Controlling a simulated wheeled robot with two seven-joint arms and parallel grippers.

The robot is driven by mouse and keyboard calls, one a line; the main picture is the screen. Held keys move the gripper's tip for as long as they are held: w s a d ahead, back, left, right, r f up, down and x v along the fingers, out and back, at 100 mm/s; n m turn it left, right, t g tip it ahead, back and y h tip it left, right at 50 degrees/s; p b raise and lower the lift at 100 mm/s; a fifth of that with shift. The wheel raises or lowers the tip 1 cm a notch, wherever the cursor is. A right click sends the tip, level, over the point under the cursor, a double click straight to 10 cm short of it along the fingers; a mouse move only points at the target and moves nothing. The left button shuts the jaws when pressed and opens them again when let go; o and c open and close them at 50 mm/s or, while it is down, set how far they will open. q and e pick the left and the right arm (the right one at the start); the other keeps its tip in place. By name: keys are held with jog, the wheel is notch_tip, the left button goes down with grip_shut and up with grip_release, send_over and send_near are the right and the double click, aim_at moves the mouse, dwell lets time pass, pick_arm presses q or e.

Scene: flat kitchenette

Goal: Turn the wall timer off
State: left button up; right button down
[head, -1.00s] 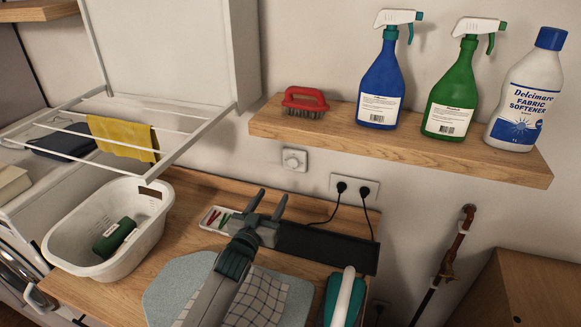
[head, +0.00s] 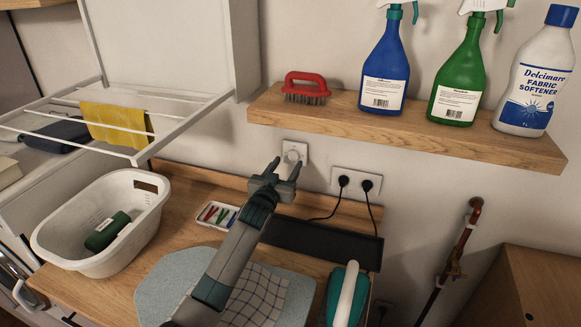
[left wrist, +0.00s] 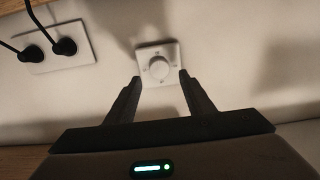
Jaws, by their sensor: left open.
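The wall timer (head: 294,151) is a small white square plate with a round dial, on the wall below the shelf. In the left wrist view the timer (left wrist: 158,65) shows whole, its dial facing me just beyond the fingertips. My left gripper (head: 284,166) is open and empty, in front of the timer and slightly below it. In the left wrist view its two fingers (left wrist: 160,80) stand apart on either side of the dial's lower part, with a gap that looks short of the wall. Whether they touch the plate I cannot tell. My right gripper is not in view.
A double socket (head: 356,184) with two black plugs is right of the timer. A wooden shelf (head: 400,128) with a red brush (head: 305,87) and bottles juts out above. The counter holds a white basket (head: 100,222), a small tray of pegs (head: 216,215) and an iron (head: 346,297).

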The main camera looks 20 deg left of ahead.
aim_at(293, 155)
pick_arm(q)
jog(key=w+b, duration=0.2)
jog(key=w, duration=0.1)
jog(key=shift+w+f, duration=0.1)
jog(key=shift+f, duration=0.1)
jog(key=shift+w+r, duration=0.15)
jog(key=shift+w, duration=0.35)
jog(key=c, duration=1)
